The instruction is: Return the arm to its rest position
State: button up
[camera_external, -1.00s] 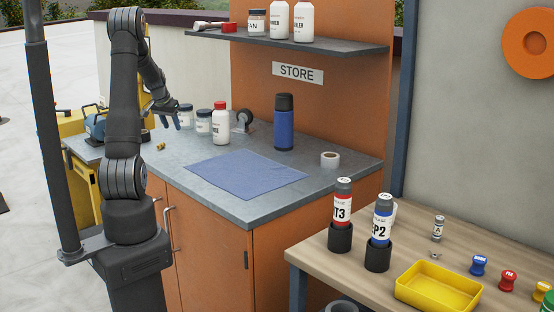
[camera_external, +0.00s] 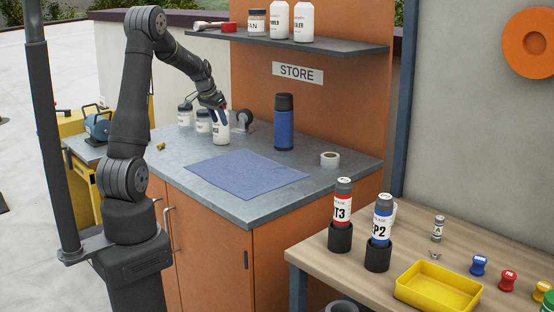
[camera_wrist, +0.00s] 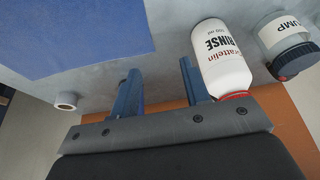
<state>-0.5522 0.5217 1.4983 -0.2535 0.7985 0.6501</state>
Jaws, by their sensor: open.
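My gripper (camera_external: 222,108) hangs over the back of the grey counter, at the cap end of the white bottle with a red cap (camera_external: 220,137) as the outside camera sees it. In the wrist view my gripper (camera_wrist: 160,88) has its two blue fingers spread, with nothing between them. The same bottle, labelled RINSE (camera_wrist: 222,58), stands just to the right of the right finger there. I cannot tell whether they touch. My arm reaches up from its base and bends down to the right.
Several jars stand left of the bottle, one labelled PUMP (camera_wrist: 285,38). A blue mat (camera_external: 245,173) lies on the counter (camera_external: 330,180). A dark blue flask (camera_external: 284,125) and a tape roll (camera_external: 330,159) stand to the right. A shelf (camera_external: 300,42) with bottles hangs above.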

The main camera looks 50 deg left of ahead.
jog(key=w+d+m+h, duration=0.15)
jog(key=w+d, duration=0.25)
jog(key=d, duration=0.4)
jog(key=w+d+m, duration=0.3)
jog(key=w+d, duration=0.1)
jog(key=d, duration=0.3)
jog(key=w+d+m+h, duration=0.15)
jog(key=w+d, duration=0.25)
jog(key=d, duration=0.4)
jog(key=d+m+g+h, duration=0.1)
jog(key=d+m, duration=0.6)
jog(key=d, duration=2)
jog(key=shift+w+d+f+g, duration=0.25)
jog(key=shift+g, duration=0.45)
jog(key=shift+o, duration=0.5)
